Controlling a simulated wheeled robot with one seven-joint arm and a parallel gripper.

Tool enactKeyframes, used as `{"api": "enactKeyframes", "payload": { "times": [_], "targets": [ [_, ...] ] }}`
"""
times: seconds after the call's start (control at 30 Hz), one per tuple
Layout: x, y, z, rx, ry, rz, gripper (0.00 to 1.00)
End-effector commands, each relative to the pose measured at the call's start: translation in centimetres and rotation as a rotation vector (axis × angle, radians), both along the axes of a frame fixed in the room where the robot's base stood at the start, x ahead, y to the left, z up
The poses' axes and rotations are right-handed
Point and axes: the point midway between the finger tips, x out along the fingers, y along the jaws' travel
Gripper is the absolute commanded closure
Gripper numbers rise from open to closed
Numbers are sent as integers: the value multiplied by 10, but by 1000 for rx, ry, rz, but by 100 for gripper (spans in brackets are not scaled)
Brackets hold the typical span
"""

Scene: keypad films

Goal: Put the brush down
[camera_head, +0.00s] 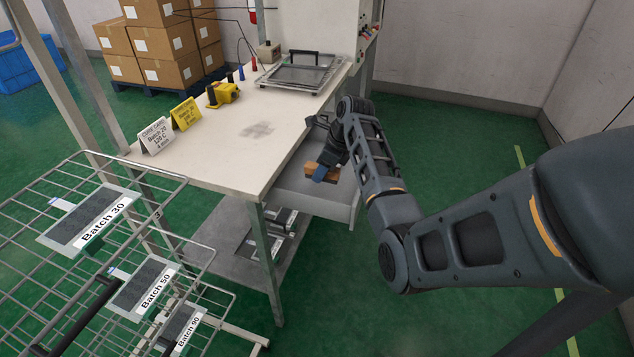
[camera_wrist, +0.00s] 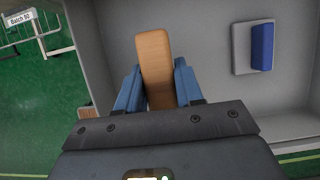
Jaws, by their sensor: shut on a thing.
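The brush shows as a light wooden block (camera_wrist: 156,48) between the two blue fingers of my gripper (camera_wrist: 158,88) in the wrist view. My gripper is shut on it. In the head view the brown brush (camera_head: 332,173) is at my gripper (camera_head: 322,172), over the open grey drawer (camera_head: 300,192) under the worktable. The drawer also shows in the wrist view (camera_wrist: 205,30), below and around the brush. I cannot tell whether the brush touches the drawer floor. Its bristles are hidden.
A blue block on a light plate (camera_wrist: 262,48) lies at the right inside the drawer. The white worktable (camera_head: 225,150) carries card signs, a yellow tool (camera_head: 224,94) and a framed screen (camera_head: 300,72). A wire rack (camera_head: 60,235) with batch plates stands at the left.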

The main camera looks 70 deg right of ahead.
Motion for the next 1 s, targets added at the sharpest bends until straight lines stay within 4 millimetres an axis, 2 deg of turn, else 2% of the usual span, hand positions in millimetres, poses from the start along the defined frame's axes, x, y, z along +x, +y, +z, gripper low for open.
{"api": "enactKeyframes", "payload": {
  "times": [0.13, 0.23, 0.5, 0.9, 0.93, 1.0],
  "targets": [
    [13, 3, -8, 0, 0, -1, 88],
    [15, 4, -14, 1, 1, -1, 88],
    [14, 4, -46, 0, 0, -1, 88],
    [14, 4, -52, 0, 0, 0, 88],
    [14, 4, -52, 0, 0, 0, 63],
    [14, 4, -52, 0, 0, 0, 56]
  ]
}}
